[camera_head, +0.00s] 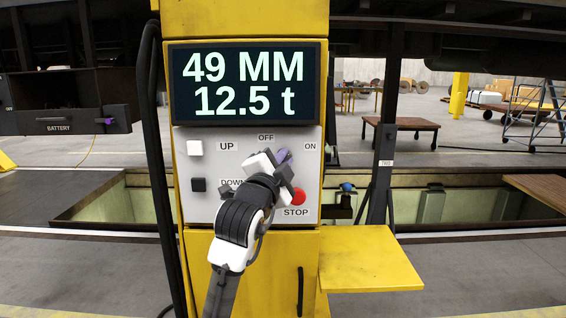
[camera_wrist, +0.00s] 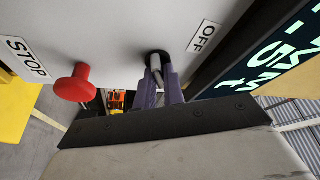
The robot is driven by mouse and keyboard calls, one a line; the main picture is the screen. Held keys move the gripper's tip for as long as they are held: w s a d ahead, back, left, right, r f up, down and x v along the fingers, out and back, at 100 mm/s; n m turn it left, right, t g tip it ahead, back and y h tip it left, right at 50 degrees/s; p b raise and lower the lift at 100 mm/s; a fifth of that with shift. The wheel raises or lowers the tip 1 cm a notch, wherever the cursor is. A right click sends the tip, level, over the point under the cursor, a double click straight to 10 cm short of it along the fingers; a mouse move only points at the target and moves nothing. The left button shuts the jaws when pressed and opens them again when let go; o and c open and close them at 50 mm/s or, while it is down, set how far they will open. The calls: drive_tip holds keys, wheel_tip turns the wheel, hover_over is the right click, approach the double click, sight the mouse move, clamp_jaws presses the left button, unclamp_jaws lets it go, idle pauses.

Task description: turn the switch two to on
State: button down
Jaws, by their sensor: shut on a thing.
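The grey control panel (camera_head: 205,160) on the yellow column carries a rotary switch between an OFF label (camera_head: 266,138) and an ON label (camera_head: 310,146). My gripper (camera_head: 283,156) covers the switch in the head view. In the wrist view, the switch (camera_wrist: 157,60) shows as a dark round base with a pale lever at the panel face. My gripper's purple fingers (camera_wrist: 165,82) are shut on the lever. The OFF label (camera_wrist: 204,37) is close beside it. The ON label is not seen there, and the switch's exact angle is hard to tell.
A red STOP button (camera_head: 298,196) is just below right of my gripper, also in the wrist view (camera_wrist: 74,83). UP (camera_head: 195,148) and DOWN (camera_head: 198,185) buttons are on the left. The display (camera_head: 245,84) above reads 49 MM, 12.5 t. A yellow shelf (camera_head: 370,262) juts out below right.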

drive_tip(key=c, duration=1.5)
unclamp_jaws()
drive_tip(key=b+v, duration=0.3)
drive_tip(key=v, duration=1)
drive_tip(key=shift+s+b, duration=0.4)
drive_tip(key=shift+a, duration=0.1)
